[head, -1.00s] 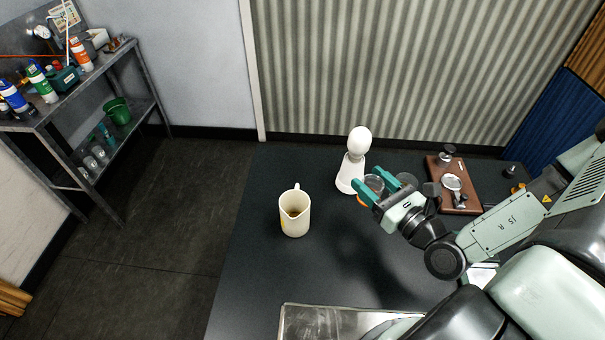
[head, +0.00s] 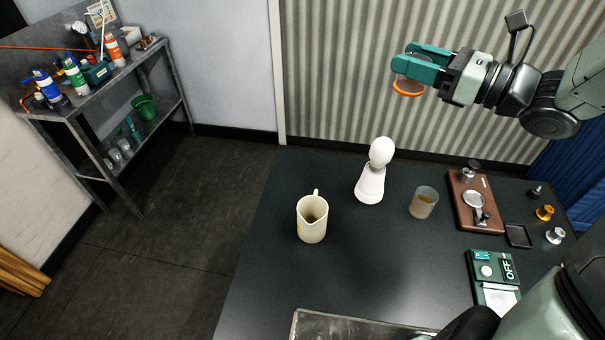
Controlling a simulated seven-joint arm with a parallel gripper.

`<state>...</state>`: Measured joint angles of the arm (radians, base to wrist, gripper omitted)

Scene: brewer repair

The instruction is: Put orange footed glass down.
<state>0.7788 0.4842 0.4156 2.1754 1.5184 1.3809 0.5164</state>
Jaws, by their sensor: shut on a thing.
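My gripper (head: 420,63) is at the upper right of the head view, raised well above the dark table (head: 270,255). Its two green fingers are shut on the orange footed glass (head: 408,88). The glass's orange foot shows below the fingers; most of its clear bowl is hidden between and behind them. Nothing is under the glass at that height.
On the table stand a cream jug (head: 312,222) with dark contents, a white bulb-topped piece (head: 370,185), and a clear cup (head: 423,203) with some yellowish liquid. A brown board (head: 474,203) with metal parts and a green scale (head: 492,280) lie right. The table's front left is bare.

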